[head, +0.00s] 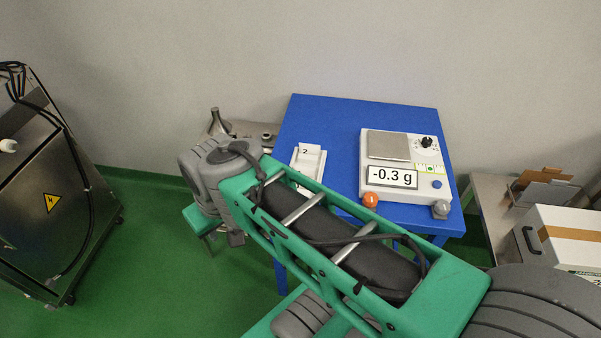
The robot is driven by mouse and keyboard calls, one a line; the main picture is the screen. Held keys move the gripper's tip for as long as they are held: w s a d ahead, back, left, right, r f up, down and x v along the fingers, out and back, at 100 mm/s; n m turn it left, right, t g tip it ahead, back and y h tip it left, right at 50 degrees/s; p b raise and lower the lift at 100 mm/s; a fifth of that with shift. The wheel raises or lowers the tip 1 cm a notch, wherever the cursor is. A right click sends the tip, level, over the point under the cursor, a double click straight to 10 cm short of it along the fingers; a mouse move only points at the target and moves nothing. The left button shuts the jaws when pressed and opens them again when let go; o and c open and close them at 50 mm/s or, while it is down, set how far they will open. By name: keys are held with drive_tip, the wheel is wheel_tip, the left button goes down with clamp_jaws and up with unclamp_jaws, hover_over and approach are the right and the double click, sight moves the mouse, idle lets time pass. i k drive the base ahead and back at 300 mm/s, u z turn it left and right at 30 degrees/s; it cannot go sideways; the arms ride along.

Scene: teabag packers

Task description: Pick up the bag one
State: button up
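No bag marked one can be made out in the head view. A small white piece marked "2" (306,150) sits at the far end of a white tray (321,163) on the blue table (330,112). My green and grey arm crosses in front and hides the near left part of the table and the tray's near end. My gripper is not visible, so its opening and anything in it cannot be seen.
A metal cabinet (45,200) stands left. A white box (560,238) is at right. Green floor lies open between.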

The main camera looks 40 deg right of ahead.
sight(309, 171)
drive_tip(key=u, duration=1.95)
drive_tip(key=k, duration=0.6)
drive_tip(key=u, duration=0.1)
